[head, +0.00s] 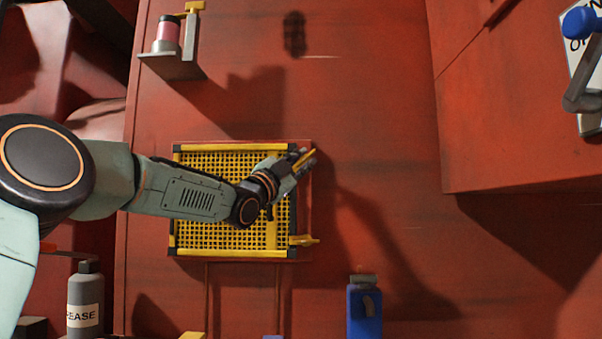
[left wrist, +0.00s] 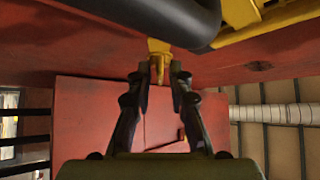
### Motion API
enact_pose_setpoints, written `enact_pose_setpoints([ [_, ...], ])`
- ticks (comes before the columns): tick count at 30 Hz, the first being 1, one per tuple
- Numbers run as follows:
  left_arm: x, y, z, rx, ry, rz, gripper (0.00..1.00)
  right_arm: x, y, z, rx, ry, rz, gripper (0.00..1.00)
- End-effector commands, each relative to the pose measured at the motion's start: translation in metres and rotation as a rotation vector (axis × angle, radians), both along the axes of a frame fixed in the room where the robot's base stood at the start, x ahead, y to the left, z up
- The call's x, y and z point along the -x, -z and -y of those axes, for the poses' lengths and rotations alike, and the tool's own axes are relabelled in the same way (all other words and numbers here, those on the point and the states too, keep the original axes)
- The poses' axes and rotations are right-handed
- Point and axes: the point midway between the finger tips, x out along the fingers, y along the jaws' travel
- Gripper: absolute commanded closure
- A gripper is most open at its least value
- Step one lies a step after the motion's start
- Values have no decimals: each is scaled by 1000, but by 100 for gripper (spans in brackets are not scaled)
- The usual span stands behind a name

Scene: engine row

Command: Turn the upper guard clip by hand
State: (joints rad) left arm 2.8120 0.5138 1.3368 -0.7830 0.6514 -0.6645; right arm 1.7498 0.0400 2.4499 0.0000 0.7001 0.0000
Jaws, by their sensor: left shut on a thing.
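The yellow mesh guard (head: 215,245) sits on the red wall, with dark corners and a yellow frame. My left gripper (head: 301,163) is at its upper right corner, shut on the yellow upper guard clip (head: 307,157), which is partly hidden by the fingers. In the left wrist view the clip (left wrist: 158,52) reaches down between the two fingertips of the left gripper (left wrist: 157,75). The lower guard clip (head: 305,240) sticks out to the right at the guard's lower right corner. My left forearm covers part of the mesh. My right gripper is not in view.
A shelf (head: 170,66) with a pink-and-grey jar stands at the upper left. A grey grease bottle (head: 85,300) is at the lower left, a blue item (head: 364,310) below right. A blue-knobbed lever (head: 582,70) is at the far right. The wall right of the guard is clear.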

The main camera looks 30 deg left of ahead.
Motion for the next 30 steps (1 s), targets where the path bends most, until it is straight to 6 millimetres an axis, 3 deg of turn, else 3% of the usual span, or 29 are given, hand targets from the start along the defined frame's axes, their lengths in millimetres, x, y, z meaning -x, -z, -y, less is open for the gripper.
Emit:
enact_pose_setpoints([
  [18,-2,-1,5,480,2,303,100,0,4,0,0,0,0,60],
  [30,-3,0,6,675,3,419,100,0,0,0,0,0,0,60],
])
